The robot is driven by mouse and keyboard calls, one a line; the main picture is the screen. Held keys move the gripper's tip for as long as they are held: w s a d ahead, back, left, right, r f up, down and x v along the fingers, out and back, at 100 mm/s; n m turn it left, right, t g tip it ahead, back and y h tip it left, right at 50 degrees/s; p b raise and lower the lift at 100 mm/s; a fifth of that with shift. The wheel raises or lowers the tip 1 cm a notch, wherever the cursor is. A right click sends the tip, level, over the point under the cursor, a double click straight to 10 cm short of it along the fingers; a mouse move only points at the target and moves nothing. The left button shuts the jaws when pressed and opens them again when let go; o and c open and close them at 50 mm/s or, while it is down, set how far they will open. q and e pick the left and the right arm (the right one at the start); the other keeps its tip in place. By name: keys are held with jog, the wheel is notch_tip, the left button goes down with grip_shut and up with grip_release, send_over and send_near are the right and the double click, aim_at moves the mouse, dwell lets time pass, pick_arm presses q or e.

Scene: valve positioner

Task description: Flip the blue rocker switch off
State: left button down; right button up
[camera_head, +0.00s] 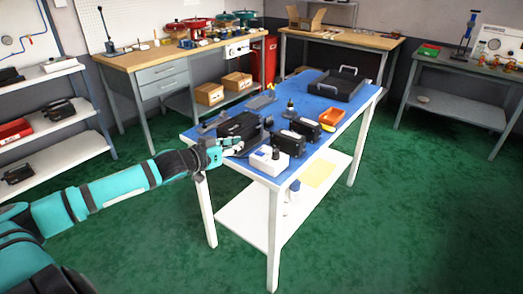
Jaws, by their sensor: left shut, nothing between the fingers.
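A white box (267,162) sits at the near edge of the blue-topped table (342,108). A small blue spot on it (275,154) looks like the rocker switch, but its position is too small to tell. My left gripper (237,146) is shut and empty. It is just left of the white box, in front of a black device (240,127), and appears apart from the box. I cannot tell whether it touches the black device. My right gripper is out of view.
Two black modules (289,142) stand behind and right of the white box. The table's right side has some bare room. Workbenches and shelves line the walls.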

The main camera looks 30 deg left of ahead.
pick_arm(q)
jog(key=shift+w, duration=0.1)
jog(key=p, duration=0.1)
send_over(260, 154)
jog(key=s, duration=0.2)
notch_tip(260, 154, down, 2)
jog(key=f, duration=0.1)
jog(key=d+f, duration=0.1)
jog(key=f, duration=0.1)
jog(key=shift+s+f, duration=0.1)
jog(key=shift+f, duration=0.1)
jog(key=shift+d+f, duration=0.1)
jog(key=shift+f, duration=0.45)
